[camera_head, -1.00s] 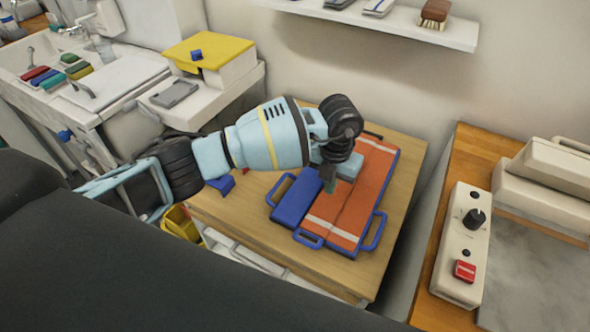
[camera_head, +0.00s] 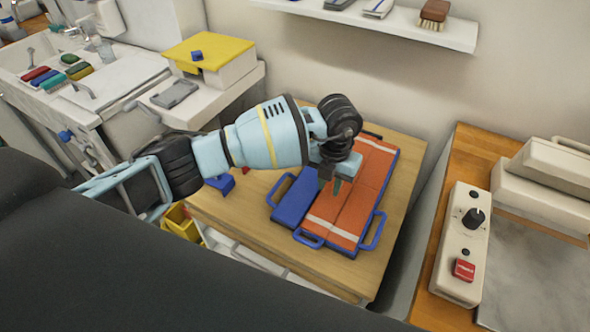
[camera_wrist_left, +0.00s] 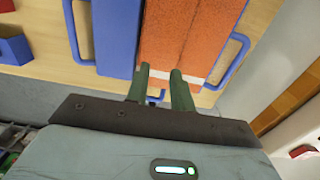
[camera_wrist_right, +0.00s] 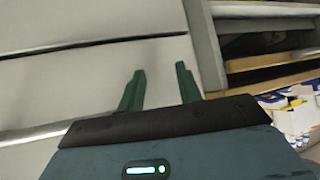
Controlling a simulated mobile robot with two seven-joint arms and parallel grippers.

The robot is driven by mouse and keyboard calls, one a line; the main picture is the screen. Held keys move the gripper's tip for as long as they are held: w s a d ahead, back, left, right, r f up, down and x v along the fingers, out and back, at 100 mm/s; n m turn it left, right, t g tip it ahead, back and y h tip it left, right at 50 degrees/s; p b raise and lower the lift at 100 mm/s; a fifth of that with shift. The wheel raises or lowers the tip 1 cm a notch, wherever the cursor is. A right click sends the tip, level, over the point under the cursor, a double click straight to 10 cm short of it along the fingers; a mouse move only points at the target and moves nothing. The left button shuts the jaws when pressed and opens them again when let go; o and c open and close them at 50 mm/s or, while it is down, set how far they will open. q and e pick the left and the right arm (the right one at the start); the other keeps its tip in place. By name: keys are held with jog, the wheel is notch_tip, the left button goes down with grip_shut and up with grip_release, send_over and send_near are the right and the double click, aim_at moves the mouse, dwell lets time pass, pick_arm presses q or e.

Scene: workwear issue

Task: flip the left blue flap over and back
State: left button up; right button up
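A blue folding board lies on the wooden table. Its left blue flap (camera_head: 295,201) lies flat, bare, with a loop handle on its outer side; it also shows in the left wrist view (camera_wrist_left: 115,38). Orange cloth with pale stripes (camera_head: 352,212) covers the board's middle and right. My left gripper (camera_head: 331,186) points down over the cloth, just right of the flap. Its fingers (camera_wrist_left: 160,70) are apart with nothing visibly held; whether the tips touch the cloth is unclear. My right gripper (camera_wrist_right: 160,70) is open and empty, before pale drawer-like fronts, away from the board.
A control box (camera_head: 463,245) with a black knob and red button stands on the right counter. A shelf (camera_head: 380,22) hangs above. A yellow-lidded box (camera_head: 215,60) and a sink are at the left. Bare wood (camera_head: 240,212) shows left of the board.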

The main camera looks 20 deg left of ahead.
pick_arm(q)
notch_tip(320, 180, up, 8)
dwell(0.8)
dwell(0.3)
